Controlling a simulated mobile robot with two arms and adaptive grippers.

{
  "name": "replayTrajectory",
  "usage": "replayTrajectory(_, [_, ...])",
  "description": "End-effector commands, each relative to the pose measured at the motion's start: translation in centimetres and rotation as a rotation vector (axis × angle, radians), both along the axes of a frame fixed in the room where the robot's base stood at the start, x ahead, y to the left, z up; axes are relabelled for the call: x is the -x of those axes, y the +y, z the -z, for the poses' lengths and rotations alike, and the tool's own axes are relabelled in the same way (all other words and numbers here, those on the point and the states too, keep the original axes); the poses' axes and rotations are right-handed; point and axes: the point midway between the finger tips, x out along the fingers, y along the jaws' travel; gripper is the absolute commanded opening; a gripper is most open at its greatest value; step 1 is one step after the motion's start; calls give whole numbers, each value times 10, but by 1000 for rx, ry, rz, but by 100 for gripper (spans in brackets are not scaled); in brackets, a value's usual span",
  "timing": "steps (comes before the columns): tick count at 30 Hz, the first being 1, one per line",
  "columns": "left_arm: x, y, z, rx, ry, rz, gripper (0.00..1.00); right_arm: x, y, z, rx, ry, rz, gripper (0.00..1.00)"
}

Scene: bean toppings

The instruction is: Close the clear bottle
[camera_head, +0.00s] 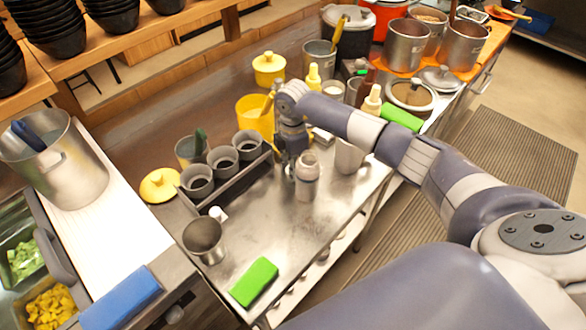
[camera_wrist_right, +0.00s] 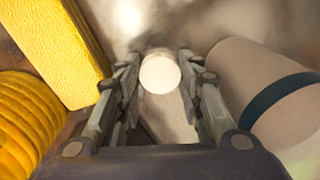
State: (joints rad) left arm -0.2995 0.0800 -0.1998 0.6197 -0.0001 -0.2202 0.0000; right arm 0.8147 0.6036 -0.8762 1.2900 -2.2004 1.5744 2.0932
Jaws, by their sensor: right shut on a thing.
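A pale, greyish clear bottle (camera_head: 307,180) stands upright on the steel counter (camera_head: 290,235) in the head view. My right gripper (camera_head: 290,172) points down just left of the bottle. In the right wrist view its fingers (camera_wrist_right: 160,85) are shut on a small white round piece (camera_wrist_right: 160,73) that looks like a cap. The gripper hides this piece in the head view. A pale cylinder with a dark band (camera_wrist_right: 270,95) lies to the right of the fingers in the wrist view; I cannot tell whether it is the bottle. My left gripper is out of view.
A rack with several grey cups (camera_head: 222,160) stands left of the gripper. A yellow container (camera_head: 253,115) is behind it. A small white object (camera_head: 218,213), a metal cup (camera_head: 204,240) and a green block (camera_head: 254,281) are nearer. The front middle counter is clear.

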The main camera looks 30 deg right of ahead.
Motion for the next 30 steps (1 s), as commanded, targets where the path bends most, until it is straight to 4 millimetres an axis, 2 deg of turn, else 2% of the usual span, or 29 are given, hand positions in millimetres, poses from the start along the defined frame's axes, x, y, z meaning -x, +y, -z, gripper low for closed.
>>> replayTrajectory(5, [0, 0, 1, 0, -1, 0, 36, 0, 0, -2, 0, -1, 0, 26])
replayTrajectory(11, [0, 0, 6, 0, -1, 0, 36, -1, 0, -19, -1, -3, 1, 25])
replayTrajectory(30, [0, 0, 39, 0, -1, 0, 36, -1, 0, -151, 0, -4, 1, 25])
